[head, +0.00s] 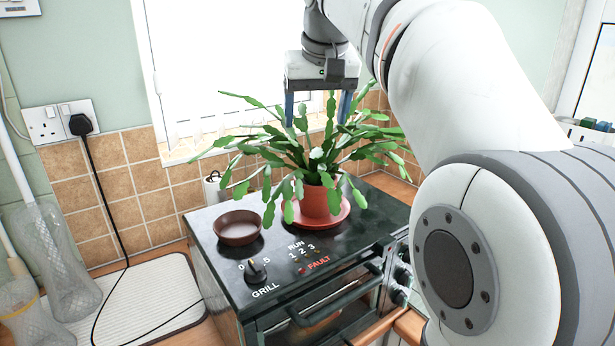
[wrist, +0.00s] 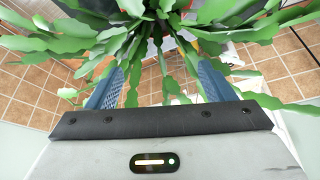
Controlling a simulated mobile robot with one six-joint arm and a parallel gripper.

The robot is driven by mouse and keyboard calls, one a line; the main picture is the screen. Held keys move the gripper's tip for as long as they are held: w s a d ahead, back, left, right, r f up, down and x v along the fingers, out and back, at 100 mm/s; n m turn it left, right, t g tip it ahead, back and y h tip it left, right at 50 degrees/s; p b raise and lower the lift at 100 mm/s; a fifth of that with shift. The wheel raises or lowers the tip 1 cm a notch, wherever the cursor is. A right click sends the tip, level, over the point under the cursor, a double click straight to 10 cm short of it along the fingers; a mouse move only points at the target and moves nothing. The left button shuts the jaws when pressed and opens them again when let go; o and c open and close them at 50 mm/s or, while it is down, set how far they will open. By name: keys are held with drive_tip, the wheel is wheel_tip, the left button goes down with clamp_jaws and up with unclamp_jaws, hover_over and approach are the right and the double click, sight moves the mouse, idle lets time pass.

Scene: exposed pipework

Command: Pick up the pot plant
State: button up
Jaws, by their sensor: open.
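The pot plant (head: 320,201) has long, flat green leaves spreading wide from a terracotta-coloured pot. It stands upright on a red saucer on top of a black cooker. My gripper (head: 318,124) points down above the plant, with its two blue fingers apart and their tips among the upper leaves. In the wrist view, the fingers (wrist: 157,80) show on either side of the plant's leaves (wrist: 150,40). Nothing is held between them. The leaves hide most of the pot in the wrist view.
A brown bowl (head: 238,227) sits left of the plant on the cooker top (head: 340,240). A tiled wall (head: 110,190) and a bright window (head: 220,70) are behind. A plug with a black cable (head: 82,125) hangs at left, above a white ribbed mat (head: 150,305).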

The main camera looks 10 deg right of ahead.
sight(316, 142)
drive_tip(key=x, duration=0.2)
drive_tip(key=s+x, duration=0.1)
drive_tip(key=x, duration=0.2)
drive_tip(key=shift+d+f, duration=0.15)
drive_tip(key=shift+f, duration=0.35)
drive_tip(key=shift+w+f, duration=0.3)
drive_tip(key=shift+f, duration=0.3)
drive_tip(key=shift+c, duration=0.3)
drive_tip(key=shift+r, duration=0.1)
clamp_jaws()
